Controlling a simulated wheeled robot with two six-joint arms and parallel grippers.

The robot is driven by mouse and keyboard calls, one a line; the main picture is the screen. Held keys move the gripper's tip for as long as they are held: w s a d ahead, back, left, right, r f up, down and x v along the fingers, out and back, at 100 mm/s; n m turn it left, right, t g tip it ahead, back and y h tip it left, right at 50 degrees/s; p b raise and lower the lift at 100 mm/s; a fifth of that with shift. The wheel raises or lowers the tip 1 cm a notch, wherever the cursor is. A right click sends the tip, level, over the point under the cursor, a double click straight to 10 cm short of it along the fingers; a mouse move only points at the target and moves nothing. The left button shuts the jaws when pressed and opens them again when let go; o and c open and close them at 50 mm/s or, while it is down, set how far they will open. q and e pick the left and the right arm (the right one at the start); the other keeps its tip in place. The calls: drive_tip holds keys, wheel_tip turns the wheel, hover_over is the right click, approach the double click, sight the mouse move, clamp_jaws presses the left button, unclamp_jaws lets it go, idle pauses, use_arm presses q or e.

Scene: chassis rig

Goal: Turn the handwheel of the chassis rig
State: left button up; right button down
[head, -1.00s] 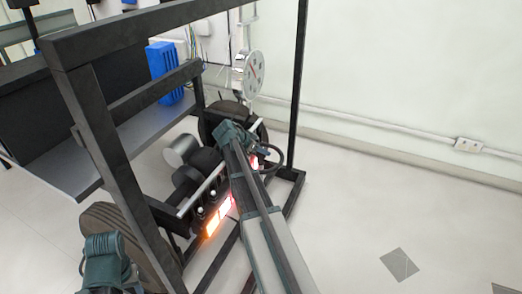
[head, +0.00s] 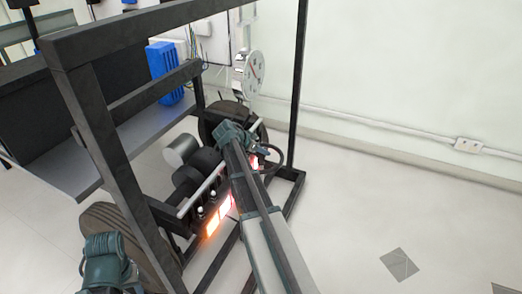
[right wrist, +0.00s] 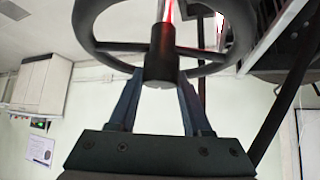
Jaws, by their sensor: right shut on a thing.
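The handwheel (right wrist: 92,32) is a dark ring with spokes and a black central hub (right wrist: 162,55), seen close up in the right wrist view. My right gripper (right wrist: 160,78) has its two blue-grey fingers on either side of the hub, shut on the handwheel. In the head view the handwheel (head: 281,158) shows only as a dark curved rim at the right side of the rig, partly hidden by my right arm.
The chassis rig's dark frame (head: 298,80) stands around a wheel and axle. A round dial gauge (head: 254,75) hangs behind. Glowing orange-white panels (head: 219,215) sit low on the rig. A blue box (head: 164,72) stands behind the frame. The floor at right is clear.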

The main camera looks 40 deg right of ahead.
drive_tip(key=shift+w+m+g, duration=0.15)
drive_tip(key=shift+m+g, duration=0.25)
drive_tip(key=shift+m, duration=0.4)
drive_tip(key=shift+c, duration=1.8)
unclamp_jaws()
drive_tip(key=shift+a+r, duration=0.1)
